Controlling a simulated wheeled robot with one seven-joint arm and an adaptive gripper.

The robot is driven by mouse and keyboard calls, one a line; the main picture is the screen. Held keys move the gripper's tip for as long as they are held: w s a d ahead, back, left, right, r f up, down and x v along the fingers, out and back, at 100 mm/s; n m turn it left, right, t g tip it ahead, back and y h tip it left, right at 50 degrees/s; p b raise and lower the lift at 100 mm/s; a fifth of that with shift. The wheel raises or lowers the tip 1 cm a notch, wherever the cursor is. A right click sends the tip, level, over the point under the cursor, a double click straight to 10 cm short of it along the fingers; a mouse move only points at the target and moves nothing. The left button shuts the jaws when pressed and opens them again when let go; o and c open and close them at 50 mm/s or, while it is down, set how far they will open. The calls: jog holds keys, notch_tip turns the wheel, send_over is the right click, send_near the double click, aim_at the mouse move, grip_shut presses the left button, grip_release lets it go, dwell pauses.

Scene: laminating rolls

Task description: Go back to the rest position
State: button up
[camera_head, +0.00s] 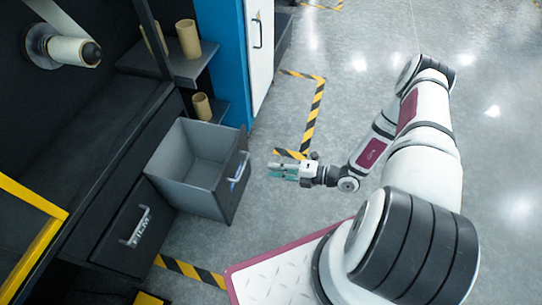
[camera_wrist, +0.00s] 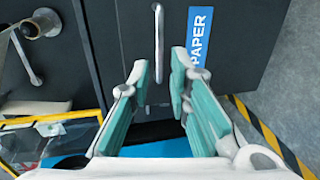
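My gripper (camera_head: 280,169) is in front of the pulled-out drawer, apart from its front panel. In the wrist view its two teal-padded fingers (camera_wrist: 159,70) stand apart with nothing between them. The drawer (camera_head: 203,145) is grey, open, and looks empty inside. Its dark front carries a metal handle (camera_head: 240,170), which also shows in the wrist view (camera_wrist: 158,40) just beyond the fingertips. A blue PAPER label (camera_wrist: 201,40) sits beside it. My arm reaches over the floor from the right of the head view.
A shut drawer marked FILM (camera_head: 134,228) is at lower left. Cardboard tubes (camera_head: 189,38) stand on shelves above. A white roll (camera_head: 68,51) is mounted at upper left. A blue cabinet side (camera_head: 229,60) rises behind. The floor (camera_head: 500,150) at right is clear.

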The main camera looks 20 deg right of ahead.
jog(key=shift+r, duration=0.1)
jog(key=s+a+r+n+g, duration=0.2)
jog(key=r+n+g, duration=0.4)
jog(key=r+n, duration=0.8)
jog(key=s+a+r+n+g, duration=0.25)
jog(key=r+n+g, duration=0.25)
jog(key=r+n, duration=0.9)
jog(key=s+a+r+n+g+h, duration=0.2)
jog(key=s+r+n+h, duration=0.5)
jog(key=s+r, duration=0.7)
jog(key=s+d+r+n+t+h, duration=0.45)
jog(key=s+n, duration=0.35)
jog(key=s, duration=0.2)
notch_tip(320, 180, up, 25)
jog(key=d+t+p, duration=0.1)
jog(key=t+p, duration=0.2)
jog(key=p, duration=1.9)
jog(key=shift+w+n+h+p, duration=0.2)
jog(key=shift+n+h+p, duration=0.1)
jog(key=shift+h+p, duration=0.1)
